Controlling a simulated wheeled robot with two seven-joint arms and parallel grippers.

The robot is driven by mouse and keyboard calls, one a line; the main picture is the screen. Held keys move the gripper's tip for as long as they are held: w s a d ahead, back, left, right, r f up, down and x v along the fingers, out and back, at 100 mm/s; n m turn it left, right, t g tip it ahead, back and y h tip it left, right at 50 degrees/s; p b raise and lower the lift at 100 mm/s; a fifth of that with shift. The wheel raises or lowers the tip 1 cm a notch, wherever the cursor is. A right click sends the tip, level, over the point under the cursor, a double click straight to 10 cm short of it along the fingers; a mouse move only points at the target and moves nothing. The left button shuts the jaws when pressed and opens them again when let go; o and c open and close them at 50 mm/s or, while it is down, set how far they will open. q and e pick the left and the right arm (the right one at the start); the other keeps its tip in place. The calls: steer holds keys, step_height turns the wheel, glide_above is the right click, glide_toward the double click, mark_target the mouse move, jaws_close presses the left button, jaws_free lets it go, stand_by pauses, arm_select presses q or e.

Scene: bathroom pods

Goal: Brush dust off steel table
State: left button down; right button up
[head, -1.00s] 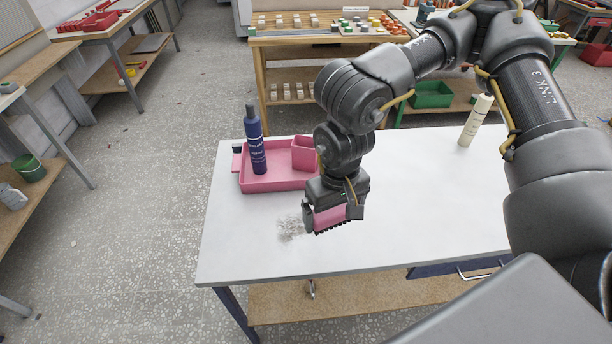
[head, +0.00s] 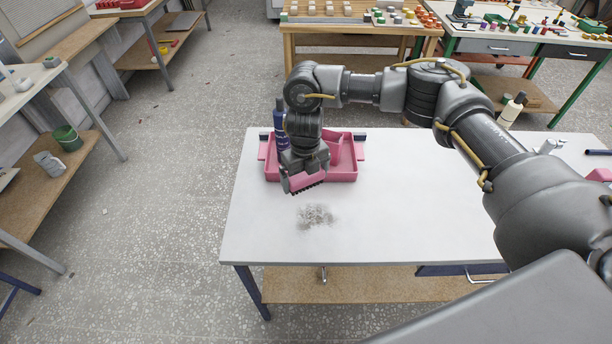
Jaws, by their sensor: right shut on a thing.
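The steel table (head: 265,225) has a pale, flat top. A patch of grey dust (head: 316,216) lies on it near the front left. My right gripper (head: 303,176) is shut on a pink brush (head: 302,183) with dark bristles pointing down. It holds the brush behind the dust, at the front of a pink tray (head: 343,175); whether the bristles touch anything is unclear. The tray stands at the table's back left and holds a dark blue bottle (head: 280,130), partly hidden by my arm. My left gripper is out of view.
A cream bottle (head: 511,111) stands at the table's back right. A pink item (head: 598,175) and a dark blue rod (head: 599,152) lie at the right edge. The middle of the tabletop is clear. Other workbenches stand behind and at left.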

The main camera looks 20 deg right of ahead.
steer(key=m, duration=0.1)
steer(key=f+m, duration=0.1)
steer(key=shift+w+d+m, duration=0.1)
steer(key=shift+w+m, duration=0.1)
steer(key=shift+m, duration=0.2)
steer(key=m, duration=0.2)
steer(key=f+m, duration=0.1)
steer(key=m, duration=0.1)
steer(key=shift+w+d+f, duration=0.1)
steer(key=shift+d+f, duration=0.1)
